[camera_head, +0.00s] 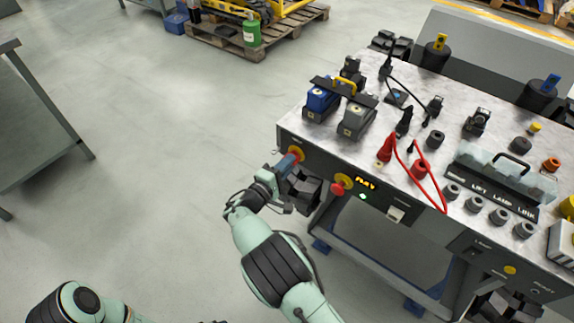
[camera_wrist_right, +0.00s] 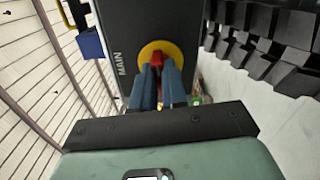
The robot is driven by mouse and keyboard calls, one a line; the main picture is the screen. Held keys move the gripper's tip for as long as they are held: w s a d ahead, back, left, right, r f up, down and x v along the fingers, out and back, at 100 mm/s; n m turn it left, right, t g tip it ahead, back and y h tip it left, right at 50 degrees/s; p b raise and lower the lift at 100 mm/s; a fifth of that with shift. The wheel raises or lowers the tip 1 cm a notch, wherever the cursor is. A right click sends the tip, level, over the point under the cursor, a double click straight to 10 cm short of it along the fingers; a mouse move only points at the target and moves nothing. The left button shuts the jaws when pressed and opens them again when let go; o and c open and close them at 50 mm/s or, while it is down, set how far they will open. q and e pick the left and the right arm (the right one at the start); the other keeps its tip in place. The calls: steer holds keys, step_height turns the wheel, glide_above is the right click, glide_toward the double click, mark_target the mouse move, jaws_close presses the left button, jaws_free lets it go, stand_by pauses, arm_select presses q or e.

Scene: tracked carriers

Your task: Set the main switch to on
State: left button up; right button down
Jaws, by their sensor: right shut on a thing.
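The main switch is a red handle on a round yellow plate on the front face of the bench. In the right wrist view the red handle (camera_wrist_right: 156,58) sits between the blue fingers of my right gripper (camera_wrist_right: 157,75), in front of the yellow plate (camera_wrist_right: 158,47) beside the word MAIN. My right gripper (camera_head: 291,160) is shut on the handle, at the bench's left front corner in the head view. The fingers hide much of the handle, so its on or off position cannot be read. My left gripper is out of view.
The bench top (camera_head: 310,128) carries batteries, plugs, a red cable (camera_head: 409,165) and several grey knobs. A pallet (camera_head: 237,38) stands behind.

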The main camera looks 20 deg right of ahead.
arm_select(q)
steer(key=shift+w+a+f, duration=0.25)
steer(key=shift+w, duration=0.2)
arm_select(e)
steer(key=shift+a+f+m, duration=0.1)
steer(key=shift+m, duration=0.6)
steer(key=c, duration=1.2)
jaws_free()
steer(key=shift+o, duration=0.2)
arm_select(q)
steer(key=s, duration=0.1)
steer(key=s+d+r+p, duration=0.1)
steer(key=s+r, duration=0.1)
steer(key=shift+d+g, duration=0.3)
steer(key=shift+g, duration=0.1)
arm_select(e)
steer(key=v, duration=1.3)
steer(key=shift+s, duration=0.15)
arm_select(q)
steer(key=shift+p, duration=0.3)
arm_select(e)
steer(key=shift+a, duration=0.1)
